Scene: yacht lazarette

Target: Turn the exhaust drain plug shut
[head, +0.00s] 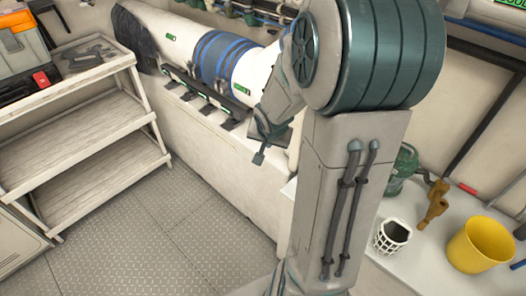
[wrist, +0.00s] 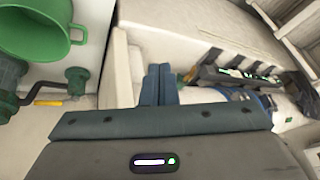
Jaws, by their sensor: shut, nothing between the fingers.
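A large white cylinder with blue bands (head: 213,58) lies along a raised ledge at the back; part of it also shows in the wrist view (wrist: 205,96). Which part is the exhaust drain plug I cannot tell. A small dark green round fitting (wrist: 77,76) shows at the left of the wrist view, apart from my fingers. My gripper (head: 259,158) hangs in front of the ledge, to the right of the cylinder's middle. In the wrist view its two blue-grey fingers (wrist: 158,84) are together and empty. My arm hides the cylinder's right end in the head view.
A dark bracket rail (head: 205,88) runs along the ledge. Beige shelves (head: 95,125) stand at left, with a toolbox (head: 22,45) on top. On the right counter are a green jug (head: 403,165), a white basket (head: 392,236) and a yellow bucket (head: 482,245). The grey floor (head: 150,235) is clear.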

